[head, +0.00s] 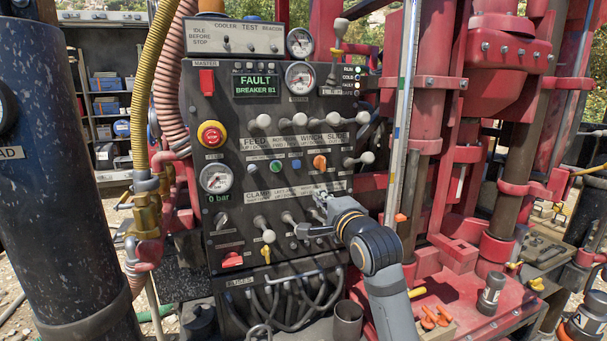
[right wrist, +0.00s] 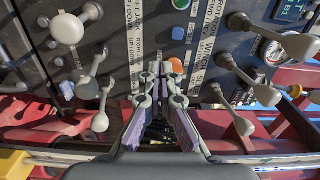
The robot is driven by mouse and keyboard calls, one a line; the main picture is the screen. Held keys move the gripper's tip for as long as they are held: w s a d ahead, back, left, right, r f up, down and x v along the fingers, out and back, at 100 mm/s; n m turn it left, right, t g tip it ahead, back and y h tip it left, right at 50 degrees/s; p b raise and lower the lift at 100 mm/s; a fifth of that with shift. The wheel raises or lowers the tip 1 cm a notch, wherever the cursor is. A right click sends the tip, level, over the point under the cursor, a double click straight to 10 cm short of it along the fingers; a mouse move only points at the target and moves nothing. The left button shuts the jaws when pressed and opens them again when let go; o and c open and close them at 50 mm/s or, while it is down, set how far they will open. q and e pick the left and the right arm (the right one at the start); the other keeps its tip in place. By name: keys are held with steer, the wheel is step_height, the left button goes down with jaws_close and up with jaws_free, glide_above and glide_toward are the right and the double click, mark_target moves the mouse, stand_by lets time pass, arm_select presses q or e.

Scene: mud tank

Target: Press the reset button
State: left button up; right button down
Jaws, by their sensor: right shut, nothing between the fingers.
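The dark control panel (head: 240,130) fills the middle of the head view. A green button (head: 276,167), a blue button (head: 296,164) and an orange knob (head: 320,162) sit in a row at its centre right. My right gripper (head: 319,203) is shut and empty, in front of the lower right of the panel, below the orange knob. In the right wrist view its fingertips (right wrist: 162,70) point at the panel close to the orange knob (right wrist: 176,65). My left gripper is not in view.
A display (head: 257,86) reads FAULT BREAKER with a number. A red and yellow emergency stop (head: 211,134) is at the panel's left. Several white-knobbed levers (head: 263,121) stick out around the buttons. Red rig machinery (head: 470,170) stands right, a dark cylinder (head: 60,180) left.

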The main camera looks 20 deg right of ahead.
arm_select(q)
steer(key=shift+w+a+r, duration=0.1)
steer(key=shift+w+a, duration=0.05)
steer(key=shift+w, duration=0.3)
arm_select(e)
steer(key=shift+s+r, duration=0.3)
steer(key=shift+r, duration=0.65)
steer(key=p, duration=0.7)
glide_toward(298, 168)
steer(key=w, duration=0.6)
steer(key=shift+w, duration=0.1)
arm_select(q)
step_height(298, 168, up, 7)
arm_select(e)
steer(key=shift+w+a+f, duration=0.1)
steer(key=shift+w+f, duration=0.05)
steer(key=shift+w, duration=0.2)
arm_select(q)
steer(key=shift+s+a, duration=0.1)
